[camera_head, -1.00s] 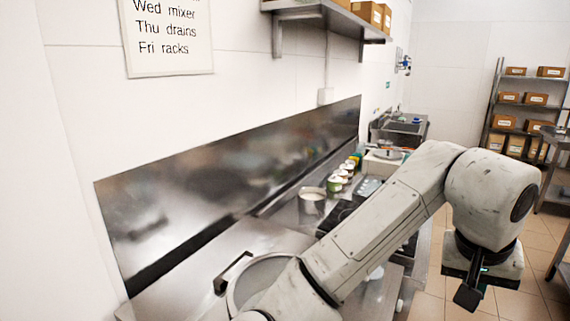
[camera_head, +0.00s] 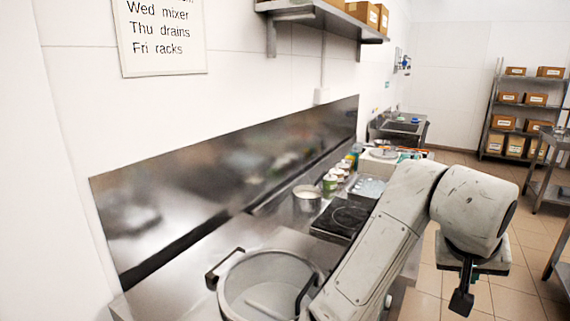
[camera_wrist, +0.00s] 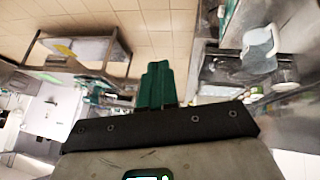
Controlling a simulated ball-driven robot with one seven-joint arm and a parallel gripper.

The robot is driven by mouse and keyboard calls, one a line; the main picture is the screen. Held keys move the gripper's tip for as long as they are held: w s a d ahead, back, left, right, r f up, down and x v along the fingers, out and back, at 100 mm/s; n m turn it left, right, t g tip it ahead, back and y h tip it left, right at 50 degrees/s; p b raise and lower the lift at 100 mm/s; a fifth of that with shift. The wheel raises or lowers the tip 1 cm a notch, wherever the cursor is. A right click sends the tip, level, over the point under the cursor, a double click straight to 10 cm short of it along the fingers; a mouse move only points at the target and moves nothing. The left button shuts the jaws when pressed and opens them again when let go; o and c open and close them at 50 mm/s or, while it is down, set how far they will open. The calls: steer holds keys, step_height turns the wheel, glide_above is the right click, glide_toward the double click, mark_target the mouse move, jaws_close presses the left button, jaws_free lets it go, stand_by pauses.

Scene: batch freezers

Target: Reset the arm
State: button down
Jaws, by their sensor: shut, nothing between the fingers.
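My gripper (camera_head: 461,301) hangs at the end of my arm at the right of the head view, over the tiled floor and apart from the counter. It points down. In the wrist view its green fingers (camera_wrist: 156,86) are together with nothing between them. My arm reaches up from the bottom centre of the head view, bends at the top and hides part of the counter.
A large pot (camera_head: 268,285) with dark handles stands on the steel counter at my arm's left. A shelf rack (camera_head: 512,115) with boxes stands at the back right. Floor is clear between.

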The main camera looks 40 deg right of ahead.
steer(key=w+a+f+n+t, duration=0.4)
steer(key=w+f+n, duration=0.4)
steer(key=f, duration=0.5)
steer(key=s+a+f+n+g+y+b, duration=0.1)
steer(key=s+a+f+n+y, duration=0.1)
steer(key=s+a+f, duration=0.3)
steer(key=s+a+f+n+g+y+b, duration=0.1)
steer(key=s+a+f+y, duration=0.3)
steer(key=a+f, duration=1)
steer(key=shift+s+f+n+g+y, duration=0.35)
steer(key=shift+s+f+n, duration=0.5)
steer(key=shift+f, duration=1.15)
steer(key=shift+s, duration=0.15)
